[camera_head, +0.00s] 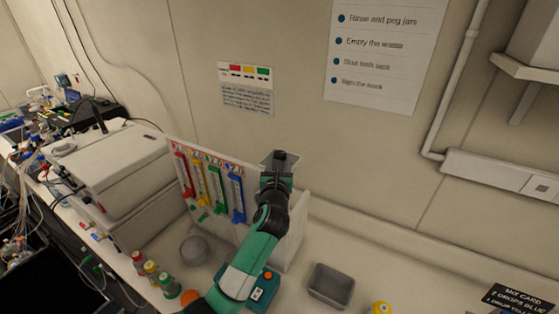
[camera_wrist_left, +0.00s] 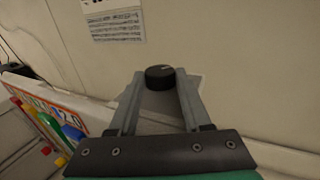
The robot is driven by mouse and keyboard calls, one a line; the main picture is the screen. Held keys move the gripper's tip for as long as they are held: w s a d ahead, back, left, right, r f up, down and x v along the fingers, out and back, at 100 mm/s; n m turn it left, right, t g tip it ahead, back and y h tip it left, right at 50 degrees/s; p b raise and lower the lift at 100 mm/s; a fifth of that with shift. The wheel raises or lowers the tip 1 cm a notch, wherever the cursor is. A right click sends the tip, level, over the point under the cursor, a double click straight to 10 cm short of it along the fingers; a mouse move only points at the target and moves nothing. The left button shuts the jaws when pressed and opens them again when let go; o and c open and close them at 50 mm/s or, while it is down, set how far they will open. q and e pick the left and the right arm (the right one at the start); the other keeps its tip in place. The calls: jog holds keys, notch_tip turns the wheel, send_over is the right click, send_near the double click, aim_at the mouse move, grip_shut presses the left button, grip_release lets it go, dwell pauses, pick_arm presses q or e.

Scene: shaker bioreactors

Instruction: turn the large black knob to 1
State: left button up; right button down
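The large black knob (camera_wrist_left: 160,77) shows in the left wrist view, round, with a small pale mark on its top. It sits at the far end of my left gripper (camera_wrist_left: 160,74), between or just beyond the two grey fingertips. The fingers stand apart with narrow gaps beside the knob; I cannot tell whether they touch it. In the head view my left gripper (camera_head: 280,158) is at the top of a white box-like stand, and the knob is hidden there. The number 1 cannot be read. My right gripper is not in view.
A white panel (camera_head: 173,150) with red, yellow, green and blue gauges stands left of my arm. A grey bowl (camera_head: 194,250), coloured-cap bottles (camera_head: 152,271) and a grey tray (camera_head: 331,286) are on the bench. The wall behind carries notices (camera_head: 386,50).

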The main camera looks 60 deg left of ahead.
pick_arm(q)
grip_shut()
jog(key=shift+f, duration=0.1)
jog(key=shift+w+d+f+n+g+y+b, duration=0.1)
jog(key=shift+n+g+y+b, duration=0.25)
jog(key=shift+g+b, duration=0.2)
jog(key=shift+w+d+n+g+y+b, duration=0.1)
jog(key=shift+n+g+y+b, duration=0.2)
jog(key=shift+g+b, duration=0.2)
jog(key=n+g+b, duration=0.1)
jog(key=n+g+y+b, duration=0.1)
jog(key=g+b, duration=0.1)
jog(key=n+g+b, duration=0.1)
jog(key=g+b, duration=0.1)
jog(key=shift+w+f+n, duration=0.1)
jog(key=shift+w+n, duration=0.15)
jog(key=shift+w, duration=0.05)
jog(key=shift+w+r+n+g+y+b, duration=0.1)
jog(key=shift+r+n+g+y+b, duration=0.15)
jog(key=shift+n+g+b, duration=0.85)
jog(key=shift+m, duration=0.3)
jog(key=o, duration=0.8)
grip_release()
